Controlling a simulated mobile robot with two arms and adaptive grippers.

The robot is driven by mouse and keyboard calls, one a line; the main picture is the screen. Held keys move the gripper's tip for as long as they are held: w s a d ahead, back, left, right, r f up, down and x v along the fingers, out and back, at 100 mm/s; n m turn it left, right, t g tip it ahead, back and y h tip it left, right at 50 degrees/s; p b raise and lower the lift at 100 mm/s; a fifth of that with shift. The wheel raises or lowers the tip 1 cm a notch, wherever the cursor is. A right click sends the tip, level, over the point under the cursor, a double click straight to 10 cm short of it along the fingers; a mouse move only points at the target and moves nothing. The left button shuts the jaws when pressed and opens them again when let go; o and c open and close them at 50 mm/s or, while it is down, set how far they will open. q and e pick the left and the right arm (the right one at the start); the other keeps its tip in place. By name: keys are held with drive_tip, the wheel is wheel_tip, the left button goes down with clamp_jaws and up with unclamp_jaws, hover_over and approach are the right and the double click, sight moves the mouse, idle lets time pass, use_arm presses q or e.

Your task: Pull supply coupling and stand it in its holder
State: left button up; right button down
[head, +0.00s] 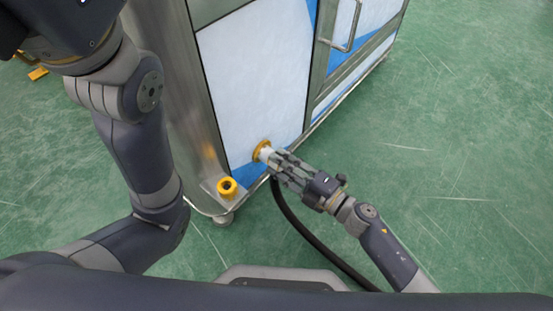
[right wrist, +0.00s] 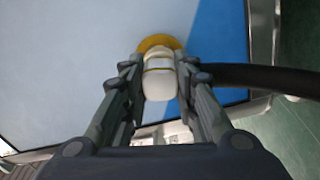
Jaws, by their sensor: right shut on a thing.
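The supply coupling (right wrist: 159,82) is a pale cylinder with a black hose (right wrist: 255,77) running off to the right in the right wrist view. It sits at a yellow ring (right wrist: 158,42) on the machine's panel; I cannot tell whether it is fully seated there. My right gripper (head: 274,160) is shut on the coupling, with a finger on each side of it. The yellow ring also shows in the head view (head: 262,150). A yellow ring-shaped holder (head: 227,187) stands on a small bracket at the machine's lower corner, and its opening looks empty. My left gripper is not clearly visible.
The machine (head: 258,75) has white and blue panels, steel edges and a door handle (head: 344,25). A machine foot (head: 223,219) stands below the bracket. The hose (head: 300,226) hangs below my right gripper. Green floor (head: 470,150) to the right is clear.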

drive_tip(key=shift+p+v, duration=0.35)
drive_tip(key=shift+v, duration=2.6)
drive_tip(key=shift+s, duration=0.15)
